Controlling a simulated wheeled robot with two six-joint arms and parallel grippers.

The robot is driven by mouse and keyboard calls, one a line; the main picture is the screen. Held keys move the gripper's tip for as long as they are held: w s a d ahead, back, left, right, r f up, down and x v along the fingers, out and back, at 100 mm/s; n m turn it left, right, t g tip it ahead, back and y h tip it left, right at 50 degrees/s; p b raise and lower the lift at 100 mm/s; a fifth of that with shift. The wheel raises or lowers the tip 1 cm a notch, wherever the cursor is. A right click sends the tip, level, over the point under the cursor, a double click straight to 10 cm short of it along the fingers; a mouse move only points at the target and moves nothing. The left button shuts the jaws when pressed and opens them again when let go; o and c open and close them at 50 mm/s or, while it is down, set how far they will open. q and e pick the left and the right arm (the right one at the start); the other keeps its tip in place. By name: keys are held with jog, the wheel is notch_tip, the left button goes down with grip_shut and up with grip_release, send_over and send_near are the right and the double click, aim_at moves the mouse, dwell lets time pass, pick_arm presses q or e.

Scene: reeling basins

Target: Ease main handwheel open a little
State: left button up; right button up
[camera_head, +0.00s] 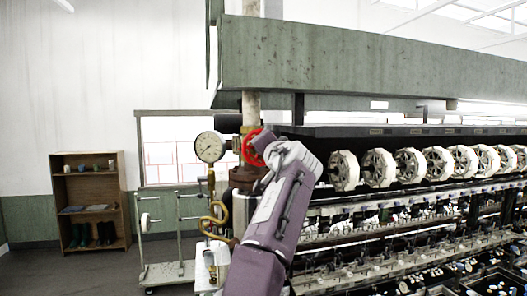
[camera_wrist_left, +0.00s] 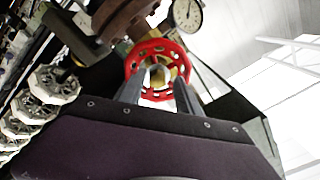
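The red main handwheel (camera_head: 251,146) sits on the vertical pipe beside a pressure gauge. My left arm reaches up to it, and my left gripper (camera_head: 272,152) covers its right side. My right gripper is not in view.
The pressure gauge (camera_head: 210,146) and a curled brass pipe (camera_head: 215,215) are left of the handwheel. The reeling machine with white reels (camera_head: 380,167) fills the right. A trolley (camera_head: 165,272) and wooden shelf (camera_head: 90,185) stand at left, with open floor before them.

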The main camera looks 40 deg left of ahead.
pick_arm(q)
jog(key=shift+f, duration=0.15)
jog(key=b+v, duration=0.3)
jog(key=v, duration=0.4)
jog(key=shift+w, duration=0.1)
